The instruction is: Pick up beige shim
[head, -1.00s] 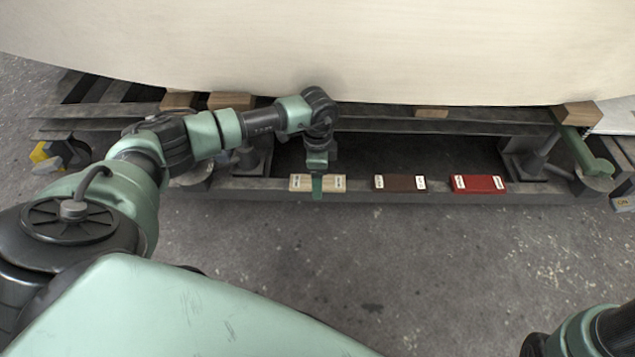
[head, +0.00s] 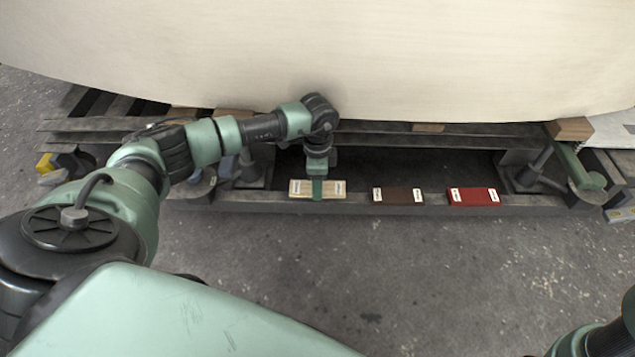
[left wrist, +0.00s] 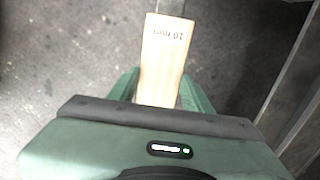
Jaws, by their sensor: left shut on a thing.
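The beige shim (head: 330,188) is a pale wooden block with white labels at its ends, at the left of a row of shims along the front beam in the head view. My left gripper (head: 317,190) is shut across its middle from above. In the left wrist view the beige shim (left wrist: 163,52) lies between the green fingers (left wrist: 160,92), with a "10 mm" mark near its far end. I cannot tell for sure whether it is clear of the beam. My right gripper is not in view; only part of my right arm shows at the lower right.
A dark brown shim (head: 398,196) and a red shim (head: 473,197) lie to the right on the front beam (head: 250,204). The pale hull (head: 400,60) hangs low over the rails behind. A green clamp post (head: 580,170) stands at the right. The floor in front is clear.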

